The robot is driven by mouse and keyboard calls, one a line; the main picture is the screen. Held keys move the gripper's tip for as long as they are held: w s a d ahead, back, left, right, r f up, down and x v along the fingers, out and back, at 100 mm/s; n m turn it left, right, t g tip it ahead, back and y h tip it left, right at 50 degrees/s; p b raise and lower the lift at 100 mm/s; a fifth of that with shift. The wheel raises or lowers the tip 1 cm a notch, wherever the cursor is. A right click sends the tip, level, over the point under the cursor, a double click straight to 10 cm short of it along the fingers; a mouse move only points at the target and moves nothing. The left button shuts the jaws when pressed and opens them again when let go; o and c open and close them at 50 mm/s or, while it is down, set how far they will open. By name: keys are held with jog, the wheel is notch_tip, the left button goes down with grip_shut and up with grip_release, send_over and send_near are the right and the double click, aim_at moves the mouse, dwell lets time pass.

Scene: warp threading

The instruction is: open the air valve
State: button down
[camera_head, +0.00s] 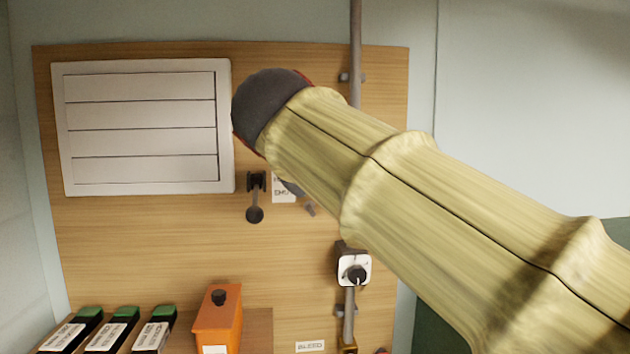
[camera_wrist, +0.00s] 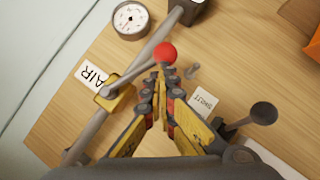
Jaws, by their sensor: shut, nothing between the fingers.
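The air valve's brass body (camera_wrist: 116,96) sits on a grey pipe (camera_wrist: 88,135) beside an AIR label (camera_wrist: 91,75) in the wrist view. Its grey lever slants up and right from the body to a red ball knob (camera_wrist: 166,53). My gripper (camera_wrist: 160,82) is shut and empty, its fingertips just below the red knob in the picture. I cannot tell whether they touch the knob or lever. In the head view my arm hides the valve and most of the gripper.
A round gauge (camera_wrist: 130,19) is near the pipe. A black ball-ended lever (camera_head: 255,198) hangs left of my arm, below a white louvre (camera_head: 145,128). A switch box (camera_head: 354,270) sits on the pipe. An orange box (camera_head: 218,322) and several green-topped boxes stand below.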

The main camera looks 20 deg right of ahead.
jog(key=shift+s+d+f+n+h+b, duration=0.2)
jog(key=shift+d+f+n+h+b, duration=0.75)
jog(key=shift+b, duration=0.6)
jog(key=shift+d+y, duration=0.1)
jog(key=shift+y, duration=0.15)
jog(key=shift+r, duration=0.1)
